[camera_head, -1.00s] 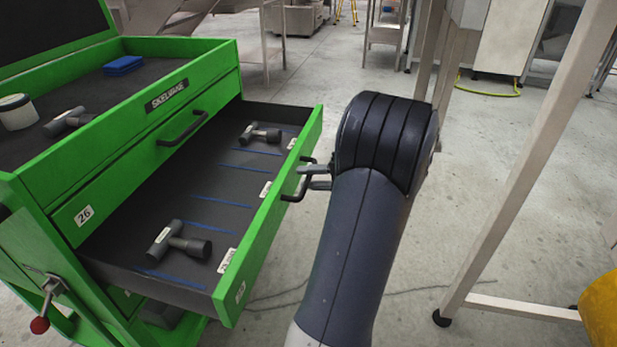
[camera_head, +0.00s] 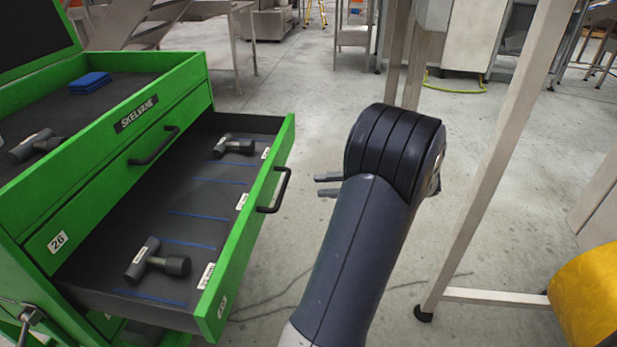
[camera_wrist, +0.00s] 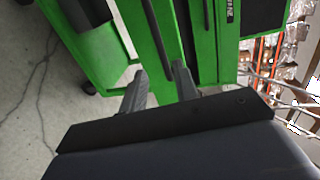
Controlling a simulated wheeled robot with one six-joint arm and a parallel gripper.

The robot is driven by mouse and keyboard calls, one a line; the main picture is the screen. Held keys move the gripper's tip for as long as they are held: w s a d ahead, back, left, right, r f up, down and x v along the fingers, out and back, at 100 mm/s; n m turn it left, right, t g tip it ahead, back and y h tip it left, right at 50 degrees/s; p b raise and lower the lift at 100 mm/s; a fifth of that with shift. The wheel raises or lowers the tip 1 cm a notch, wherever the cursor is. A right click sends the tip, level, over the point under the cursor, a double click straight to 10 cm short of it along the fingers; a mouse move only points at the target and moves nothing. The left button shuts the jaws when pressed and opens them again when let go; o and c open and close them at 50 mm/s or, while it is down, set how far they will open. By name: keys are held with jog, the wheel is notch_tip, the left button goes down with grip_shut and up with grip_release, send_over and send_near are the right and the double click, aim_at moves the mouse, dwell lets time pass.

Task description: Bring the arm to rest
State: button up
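My gripper (camera_head: 328,185) shows its two grey fingers pointing left beside my dark arm, with a gap between them and nothing held. In the wrist view, my gripper (camera_wrist: 160,70) also has its fingers apart and empty. The green drawer (camera_head: 240,225) is pulled out of the green tool cabinet (camera_head: 120,125). Its dark bar handle (camera_head: 283,188) is left of my fingers, with clear space between. In the wrist view, the green drawer and cabinet are beyond the fingertips.
Two mallets (camera_head: 157,260) (camera_head: 233,146) lie in the drawer. A blue block (camera_head: 90,82) and another mallet (camera_head: 36,145) are on the cabinet top. A metal frame leg (camera_head: 490,170) stands at right, near a yellow object (camera_head: 590,300). Open floor lies behind my arm.

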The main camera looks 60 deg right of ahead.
aim_at(281, 188)
jog(key=b+x, duration=0.2)
jog(key=x, duration=0.9)
jog(key=shift+w+a+r, duration=0.1)
jog(key=shift+r, duration=0.05)
